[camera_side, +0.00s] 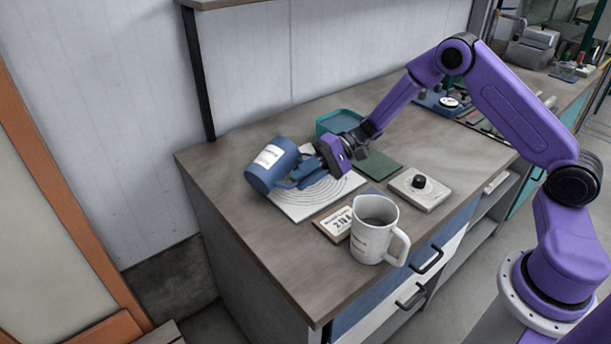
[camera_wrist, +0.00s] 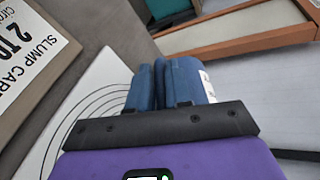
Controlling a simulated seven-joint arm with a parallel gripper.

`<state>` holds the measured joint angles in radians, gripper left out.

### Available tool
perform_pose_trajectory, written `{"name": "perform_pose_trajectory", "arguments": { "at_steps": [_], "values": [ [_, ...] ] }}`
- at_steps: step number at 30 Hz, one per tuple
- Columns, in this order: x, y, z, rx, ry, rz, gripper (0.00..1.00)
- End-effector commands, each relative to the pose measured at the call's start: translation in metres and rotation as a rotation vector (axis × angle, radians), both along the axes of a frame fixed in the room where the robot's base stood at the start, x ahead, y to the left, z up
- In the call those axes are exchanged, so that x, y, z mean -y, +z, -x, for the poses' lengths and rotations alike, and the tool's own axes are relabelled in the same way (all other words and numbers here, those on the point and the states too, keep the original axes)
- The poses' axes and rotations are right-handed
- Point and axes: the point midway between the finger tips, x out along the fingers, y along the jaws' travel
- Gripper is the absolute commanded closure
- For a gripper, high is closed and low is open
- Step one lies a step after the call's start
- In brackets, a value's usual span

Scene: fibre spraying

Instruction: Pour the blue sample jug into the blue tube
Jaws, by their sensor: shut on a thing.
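The blue jug (camera_side: 272,165) with a white label is strongly tilted above the left part of the white plate with circles (camera_side: 298,211). My gripper (camera_side: 303,174) is shut on the jug's handle side, to the jug's right. In the wrist view, my gripper's blue fingers (camera_wrist: 158,85) are close together, and a bit of the jug with its white label (camera_wrist: 207,88) shows just beyond them. I cannot make out a separate blue tube; the jug and fingers cover part of the plate. No poured stream is visible.
A white jug (camera_side: 372,232) stands near the front edge, beside a slump card (camera_side: 334,224). The bench's left end is clear.

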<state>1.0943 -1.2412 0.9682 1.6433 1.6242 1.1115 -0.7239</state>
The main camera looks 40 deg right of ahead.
Motion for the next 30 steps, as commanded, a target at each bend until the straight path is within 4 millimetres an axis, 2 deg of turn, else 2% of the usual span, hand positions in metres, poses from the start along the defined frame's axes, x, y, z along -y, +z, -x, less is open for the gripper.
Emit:
{"name": "perform_pose_trajectory", "arguments": {
  "at_steps": [11, 18, 30],
  "values": [
    [0.0, -0.006, -0.002, -0.014, -0.013, 0.09, 1.0],
    [0.0, -0.017, -0.004, -0.038, -0.035, 0.249, 1.0],
    [0.007, -0.018, -0.003, -0.073, -0.07, 0.527, 1.0]
  ]
}}
